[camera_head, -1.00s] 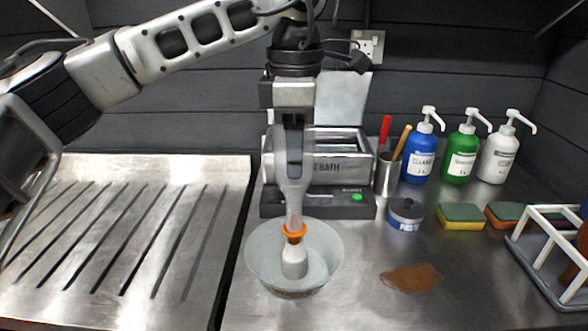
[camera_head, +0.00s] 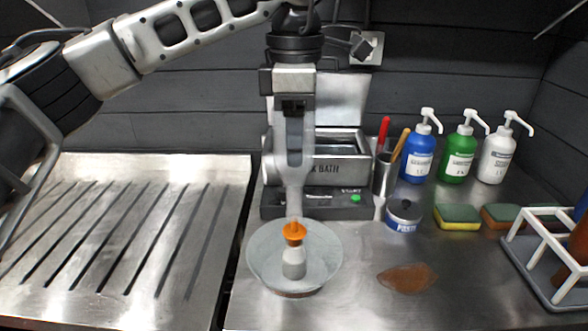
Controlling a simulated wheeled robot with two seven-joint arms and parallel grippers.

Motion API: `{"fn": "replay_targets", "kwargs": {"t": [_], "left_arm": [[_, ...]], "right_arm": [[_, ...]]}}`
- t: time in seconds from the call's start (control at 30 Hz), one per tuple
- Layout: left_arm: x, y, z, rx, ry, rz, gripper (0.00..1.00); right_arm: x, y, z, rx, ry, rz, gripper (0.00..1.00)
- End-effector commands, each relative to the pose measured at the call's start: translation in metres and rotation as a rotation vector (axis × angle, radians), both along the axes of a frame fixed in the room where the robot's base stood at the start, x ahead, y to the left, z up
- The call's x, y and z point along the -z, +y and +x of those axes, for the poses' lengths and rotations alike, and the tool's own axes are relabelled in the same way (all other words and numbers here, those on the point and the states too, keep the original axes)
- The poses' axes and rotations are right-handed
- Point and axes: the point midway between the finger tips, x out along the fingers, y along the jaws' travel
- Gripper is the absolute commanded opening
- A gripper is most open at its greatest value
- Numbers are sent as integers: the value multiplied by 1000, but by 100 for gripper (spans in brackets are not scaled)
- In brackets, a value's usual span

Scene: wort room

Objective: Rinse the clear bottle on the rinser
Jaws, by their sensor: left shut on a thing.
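The clear bottle (camera_head: 296,160) hangs upside down in my left gripper (camera_head: 294,115), which is shut on it. Its narrow neck points straight down at the rinser. The rinser is a round grey bowl (camera_head: 262,262) with a pale central post and an orange cone-shaped nozzle (camera_head: 294,233) on top. The bottle's mouth is at about the tip of the nozzle. I cannot tell whether they touch. The nozzle's sides are uncovered. My right gripper is not in view.
A metal bath (camera_head: 338,171) stands behind the bottle. To the right are a paste tin (camera_head: 404,215), a brown puddle (camera_head: 407,278), sponges (camera_head: 457,216), pump bottles (camera_head: 459,153) and a white rack (camera_head: 532,262). A grooved drainboard (camera_head: 120,235) lies clear at left.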

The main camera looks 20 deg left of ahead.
Motion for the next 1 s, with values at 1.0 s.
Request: {"fn": "replay_targets", "kwargs": {"t": [1.0], "left_arm": [[-42, 0, 0, 1, -1, -1, 31]], "right_arm": [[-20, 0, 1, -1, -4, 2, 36]]}}
